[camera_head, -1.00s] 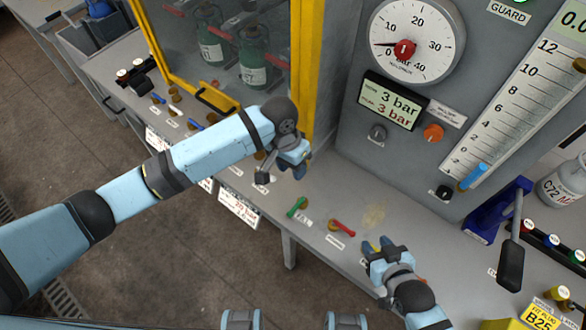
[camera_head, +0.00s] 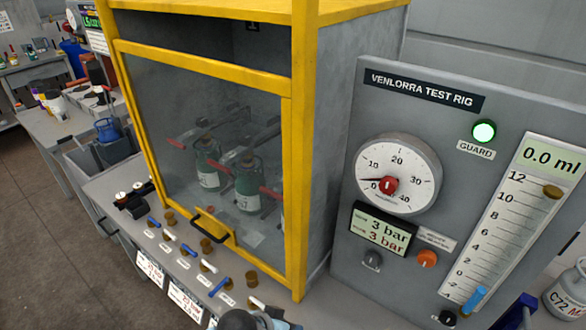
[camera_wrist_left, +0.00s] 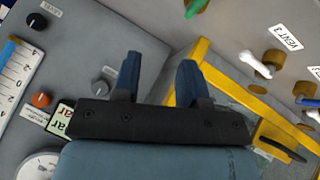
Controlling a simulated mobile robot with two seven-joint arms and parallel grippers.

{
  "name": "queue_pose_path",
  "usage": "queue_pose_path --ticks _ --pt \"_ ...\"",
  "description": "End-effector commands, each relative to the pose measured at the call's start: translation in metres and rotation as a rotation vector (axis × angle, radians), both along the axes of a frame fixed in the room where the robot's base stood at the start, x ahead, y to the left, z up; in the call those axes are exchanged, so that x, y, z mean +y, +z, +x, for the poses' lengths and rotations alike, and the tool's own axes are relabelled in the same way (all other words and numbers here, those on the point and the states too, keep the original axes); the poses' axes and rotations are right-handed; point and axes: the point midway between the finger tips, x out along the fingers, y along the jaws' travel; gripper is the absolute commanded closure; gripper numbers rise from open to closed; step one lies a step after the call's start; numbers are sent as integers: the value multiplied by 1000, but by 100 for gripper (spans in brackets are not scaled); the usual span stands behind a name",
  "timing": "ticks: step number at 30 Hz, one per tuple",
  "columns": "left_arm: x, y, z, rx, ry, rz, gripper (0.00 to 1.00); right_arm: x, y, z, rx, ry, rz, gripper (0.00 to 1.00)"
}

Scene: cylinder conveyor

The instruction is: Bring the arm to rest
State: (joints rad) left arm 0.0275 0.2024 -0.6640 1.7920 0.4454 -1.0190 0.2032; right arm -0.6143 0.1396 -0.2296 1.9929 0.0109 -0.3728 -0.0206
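My left gripper (camera_wrist_left: 158,76) shows in the left wrist view. Its two dark blue fingers stand apart with nothing between them, so it is open and empty. In the head view only a dark joint and a light blue bit of my left arm (camera_head: 240,320) show at the bottom edge, in front of the guarded cabinet; its fingers are cut off there. My right arm and gripper are in no view now.
The yellow-framed guard cabinet (camera_head: 300,150) holds green cylinders (camera_head: 245,185). The test rig panel (camera_head: 470,130) stands to its right with a gauge (camera_head: 398,175) and a lit green GUARD lamp (camera_head: 483,131). Valve levers (camera_head: 188,250) line the bench front.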

Motion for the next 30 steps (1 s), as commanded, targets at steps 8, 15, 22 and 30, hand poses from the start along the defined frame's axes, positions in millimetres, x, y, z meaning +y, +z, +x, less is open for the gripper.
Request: queue_pose_path --ticks 8,15,22,30 --pt "91 -23 -52 -263 245 17 61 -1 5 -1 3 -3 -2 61" --pt "165 -25 -101 -440 338 148 61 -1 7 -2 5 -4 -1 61" --pt "184 -23 -114 -490 349 196 61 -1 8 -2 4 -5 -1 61" --pt "184 -24 -113 -489 348 194 61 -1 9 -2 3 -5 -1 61"
